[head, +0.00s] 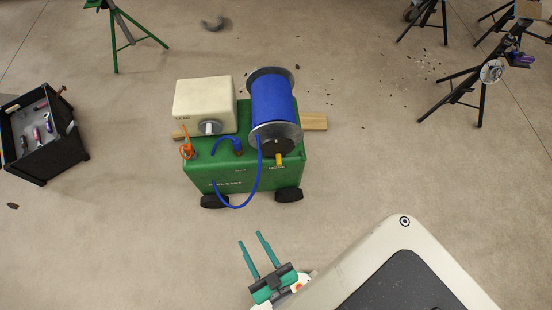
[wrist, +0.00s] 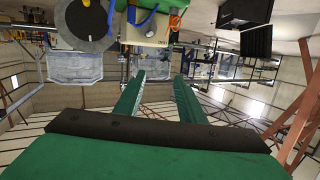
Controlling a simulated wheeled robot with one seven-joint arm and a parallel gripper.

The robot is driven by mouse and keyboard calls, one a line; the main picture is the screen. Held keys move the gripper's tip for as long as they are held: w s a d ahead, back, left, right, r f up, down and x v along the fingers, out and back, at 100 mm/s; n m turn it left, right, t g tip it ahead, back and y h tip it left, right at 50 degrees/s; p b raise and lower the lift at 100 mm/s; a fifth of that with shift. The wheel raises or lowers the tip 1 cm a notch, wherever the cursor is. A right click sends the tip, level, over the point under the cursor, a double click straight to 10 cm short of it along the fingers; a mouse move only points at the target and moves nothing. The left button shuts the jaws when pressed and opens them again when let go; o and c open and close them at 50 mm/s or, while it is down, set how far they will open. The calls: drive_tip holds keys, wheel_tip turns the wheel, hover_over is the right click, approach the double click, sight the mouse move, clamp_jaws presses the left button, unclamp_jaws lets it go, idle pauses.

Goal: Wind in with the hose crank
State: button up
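The hose reel (head: 272,98), wound with blue hose, sits on a green wheeled cart (head: 235,178). On the reel's near end disc is the crank (head: 275,147), a dark piece with a yellow handle (head: 278,160) pointing toward me. A loop of blue hose (head: 259,180) hangs over the cart's front. My gripper (head: 250,238) has its two green fingers apart and empty, on the near side of the cart, clear of the crank. It also shows in the wrist view (wrist: 158,76).
A cream box (head: 204,98) and an orange hooked piece (head: 187,150) are on the cart's left. A black bin (head: 50,153) with small items stands far left. Dark pipe stands (head: 462,88) are at right, a green tripod (head: 120,30) behind. Floor between gripper and cart is clear.

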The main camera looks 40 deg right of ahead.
drive_tip(key=w+d+f+m+h, duration=0.3)
drive_tip(key=w+d+f, duration=0.3)
drive_tip(key=d+f, duration=0.4)
drive_tip(key=m+h, duration=0.5)
approach(279, 165)
drive_tip(key=shift+g, duration=0.3)
drive_tip(key=x, duration=1.1)
drive_tip(key=shift+w+d+r, duration=0.1)
drive_tip(key=shift+w+d, duration=0.05)
drive_tip(key=shift+c, duration=0.6)
clamp_jaws()
